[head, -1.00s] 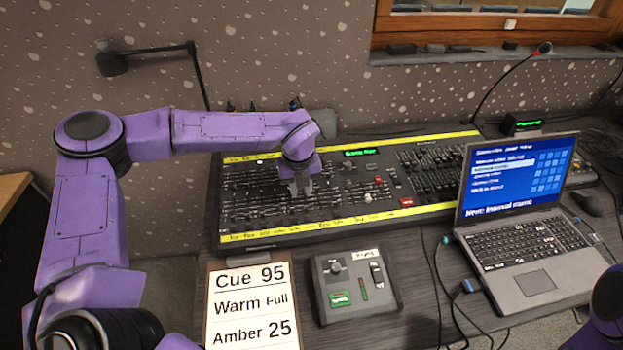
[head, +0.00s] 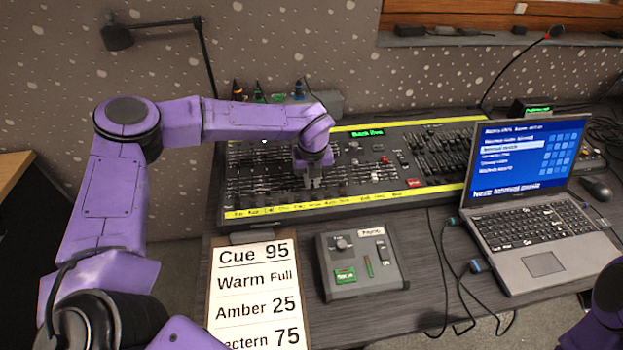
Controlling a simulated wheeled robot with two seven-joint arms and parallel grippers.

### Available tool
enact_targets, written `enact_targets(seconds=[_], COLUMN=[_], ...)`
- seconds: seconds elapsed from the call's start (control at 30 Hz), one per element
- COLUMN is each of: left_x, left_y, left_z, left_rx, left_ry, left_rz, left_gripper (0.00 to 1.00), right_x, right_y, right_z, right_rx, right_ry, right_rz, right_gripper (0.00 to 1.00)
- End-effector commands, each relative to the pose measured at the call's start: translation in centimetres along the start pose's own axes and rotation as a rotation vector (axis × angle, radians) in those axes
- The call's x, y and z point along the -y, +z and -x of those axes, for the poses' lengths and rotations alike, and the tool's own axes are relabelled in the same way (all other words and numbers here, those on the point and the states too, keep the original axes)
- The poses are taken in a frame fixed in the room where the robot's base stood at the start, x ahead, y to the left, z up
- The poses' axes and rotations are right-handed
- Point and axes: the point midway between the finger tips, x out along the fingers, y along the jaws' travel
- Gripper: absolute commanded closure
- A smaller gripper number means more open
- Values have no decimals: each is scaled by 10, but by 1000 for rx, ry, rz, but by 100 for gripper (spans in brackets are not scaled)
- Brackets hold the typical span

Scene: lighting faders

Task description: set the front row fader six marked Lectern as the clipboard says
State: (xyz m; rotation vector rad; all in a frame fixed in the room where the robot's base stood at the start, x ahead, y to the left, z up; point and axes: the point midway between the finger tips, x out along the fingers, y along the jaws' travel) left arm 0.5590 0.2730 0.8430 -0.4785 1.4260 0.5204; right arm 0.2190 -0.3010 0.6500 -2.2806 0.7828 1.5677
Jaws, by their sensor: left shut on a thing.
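The lighting desk (head: 400,196) lies along the back of the table, with rows of faders and yellow label strips. The front row faders (head: 270,190) sit just above the lower yellow strip (head: 290,207); its labels are too small to read. My left gripper (head: 313,185) points down over the front row and is shut on a fader knob, which its fingers hide. The clipboard (head: 255,300) in front of the desk reads "Cue 95", "Warm Full", "Amber 25" and "...ectern 75", its last line partly cut off at the left. My right gripper is out of view.
A small grey control box (head: 361,264) stands right of the clipboard. An open laptop (head: 530,210) with a mouse (head: 596,188) is at the right, cables trailing in front of it. A desk lamp (head: 118,37) stands behind at the left.

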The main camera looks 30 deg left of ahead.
Motion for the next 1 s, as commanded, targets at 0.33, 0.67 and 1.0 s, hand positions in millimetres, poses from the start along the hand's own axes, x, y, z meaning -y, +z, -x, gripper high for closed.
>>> enact_targets(seconds=[0.33, 0.67, 1.0], left_x=[0, 0, 0], left_y=[11, 28, 41], left_z=[-1, -1, 0], left_rx=[0, 0, 1], left_ry=[2, 2, 1], left_rz=[0, 2, 0], left_gripper=[99, 99, 99], right_x=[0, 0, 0], right_y=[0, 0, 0], right_z=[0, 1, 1], right_rx=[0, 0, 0], right_ry=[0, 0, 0], right_rz=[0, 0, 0], right_gripper=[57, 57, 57])
